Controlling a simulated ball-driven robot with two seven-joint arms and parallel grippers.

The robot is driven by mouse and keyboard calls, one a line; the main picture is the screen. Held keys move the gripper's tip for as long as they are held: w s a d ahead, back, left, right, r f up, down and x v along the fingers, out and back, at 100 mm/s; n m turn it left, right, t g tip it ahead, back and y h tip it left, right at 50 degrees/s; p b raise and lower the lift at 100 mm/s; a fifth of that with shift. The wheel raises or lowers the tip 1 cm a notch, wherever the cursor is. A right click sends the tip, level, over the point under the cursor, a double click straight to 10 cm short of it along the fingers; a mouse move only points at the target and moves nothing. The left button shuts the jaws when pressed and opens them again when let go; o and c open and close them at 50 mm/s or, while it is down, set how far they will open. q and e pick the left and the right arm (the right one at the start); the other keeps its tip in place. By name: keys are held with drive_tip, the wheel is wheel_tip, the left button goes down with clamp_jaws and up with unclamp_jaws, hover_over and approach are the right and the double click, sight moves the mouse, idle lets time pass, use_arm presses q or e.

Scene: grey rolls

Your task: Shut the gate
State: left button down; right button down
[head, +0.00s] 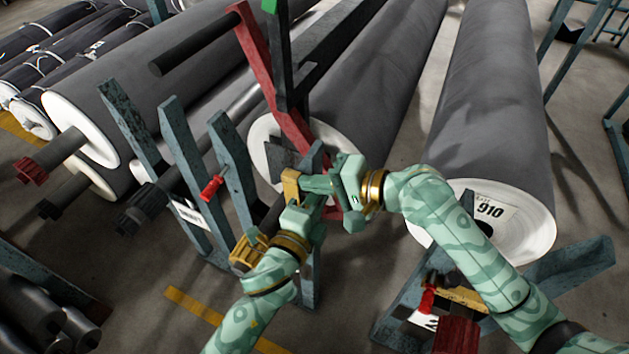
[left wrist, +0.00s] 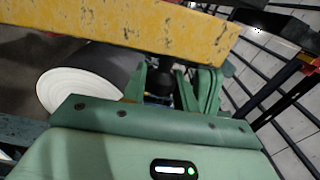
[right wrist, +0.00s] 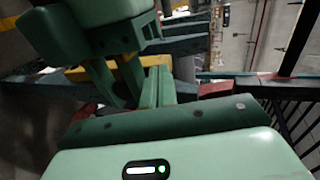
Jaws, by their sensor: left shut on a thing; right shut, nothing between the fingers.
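The gate shows as a scuffed yellow bar (head: 290,187), small in the head view beside the blue-grey rack posts. It crosses the top of the left wrist view (left wrist: 120,25) close up and shows behind green fingers in the right wrist view (right wrist: 75,73). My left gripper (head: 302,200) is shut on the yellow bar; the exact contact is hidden. My right gripper (head: 315,185) is shut and empty, its fingers pointing left close to the bar and the left gripper. I cannot tell whether it touches the bar. The gate's far end and catch are hidden by my grippers.
Large grey rolls (head: 485,80) lie behind, one with a 910 label (head: 492,210). Blue-grey posts (head: 185,165) with a red handle (head: 211,188) stand at left. A red bar (head: 262,75) rises behind my grippers. Another stand (head: 400,315) is at lower right.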

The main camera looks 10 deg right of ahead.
use_arm(q)
drive_tip(key=shift+f, duration=0.15)
drive_tip(key=shift+s, duration=0.15)
use_arm(e)
drive_tip(key=shift+w+a+r, duration=0.1)
drive_tip(key=shift+w+a, duration=0.2)
drive_tip(key=shift+a, duration=0.2)
drive_tip(key=shift+w+a, duration=0.25)
drive_tip(key=shift+a, duration=0.25)
use_arm(q)
drive_tip(key=c, duration=1.4)
unclamp_jaws()
drive_tip(key=shift+d+f, duration=0.1)
drive_tip(key=shift+d, duration=0.05)
drive_tip(key=shift+o, duration=1.4)
use_arm(e)
drive_tip(key=shift+d, duration=0.1)
